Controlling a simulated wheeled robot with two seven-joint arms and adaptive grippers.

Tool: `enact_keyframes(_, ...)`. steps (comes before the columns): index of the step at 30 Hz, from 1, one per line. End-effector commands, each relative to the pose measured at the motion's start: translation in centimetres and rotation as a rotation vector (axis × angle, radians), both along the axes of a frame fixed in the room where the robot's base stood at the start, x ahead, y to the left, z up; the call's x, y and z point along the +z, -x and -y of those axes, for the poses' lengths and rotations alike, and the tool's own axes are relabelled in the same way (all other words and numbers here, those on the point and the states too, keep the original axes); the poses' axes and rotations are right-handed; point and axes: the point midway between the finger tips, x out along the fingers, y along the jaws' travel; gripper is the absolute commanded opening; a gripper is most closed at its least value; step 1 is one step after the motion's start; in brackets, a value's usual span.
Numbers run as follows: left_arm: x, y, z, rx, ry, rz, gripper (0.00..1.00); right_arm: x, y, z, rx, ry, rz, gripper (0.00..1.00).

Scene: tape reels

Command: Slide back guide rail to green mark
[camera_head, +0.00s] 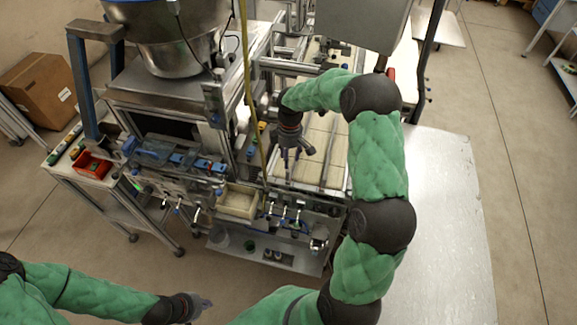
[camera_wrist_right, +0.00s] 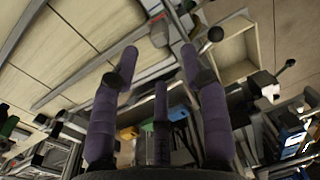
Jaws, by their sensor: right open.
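A long thin metal guide rail (camera_head: 331,152) runs lengthwise over the pale conveyor bed (camera_head: 305,172) in the head view. A metal rail also crosses the pale bed in the right wrist view (camera_wrist_right: 72,87); I cannot tell if it is the same one. My right gripper (camera_head: 297,157) hangs over the bed, fingers down. Its purple fingers (camera_wrist_right: 160,60) are spread and empty in the wrist view. I cannot make out a green mark on the rail. My left gripper (camera_head: 204,303) is low at the left, away from the machine, its fingers too small to read.
A steel hopper bowl (camera_head: 180,45) stands at the back left. A yellow hose (camera_head: 247,75) hangs left of my right gripper. A beige open tray (camera_head: 238,203) and several small valves lie at the machine's front. A bare metal table (camera_head: 447,220) is to the right.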

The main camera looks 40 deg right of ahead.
Motion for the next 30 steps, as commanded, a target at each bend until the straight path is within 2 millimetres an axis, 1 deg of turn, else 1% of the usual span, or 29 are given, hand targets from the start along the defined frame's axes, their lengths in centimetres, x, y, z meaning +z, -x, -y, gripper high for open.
enact_keyframes(1, 0.0, 0.0, 0.0, 0.000, 0.000, 0.000, 0.00, 0.9, -0.1, 0.1, 0.000, 0.001, 0.002, 0.45)
enact_keyframes(3, 0.0, 0.0, 0.0, 0.000, 0.000, 0.000, 0.00, 1.8, -0.1, 0.2, 0.000, 0.001, 0.002, 0.45)
enact_keyframes(6, 0.0, 0.0, 0.0, 0.000, 0.000, 0.000, 0.00, 2.8, -0.2, 0.2, 0.000, 0.000, 0.000, 0.45)
enact_keyframes(9, 0.0, 0.0, 0.0, 0.000, 0.000, 0.000, 0.00, 3.3, -0.2, 0.3, 0.000, 0.000, 0.000, 0.45)
enact_keyframes(30, 0.0, 0.0, 0.0, 0.000, 0.000, 0.000, 0.00, 3.5, -0.2, 0.3, 0.000, 0.000, -0.001, 0.45)
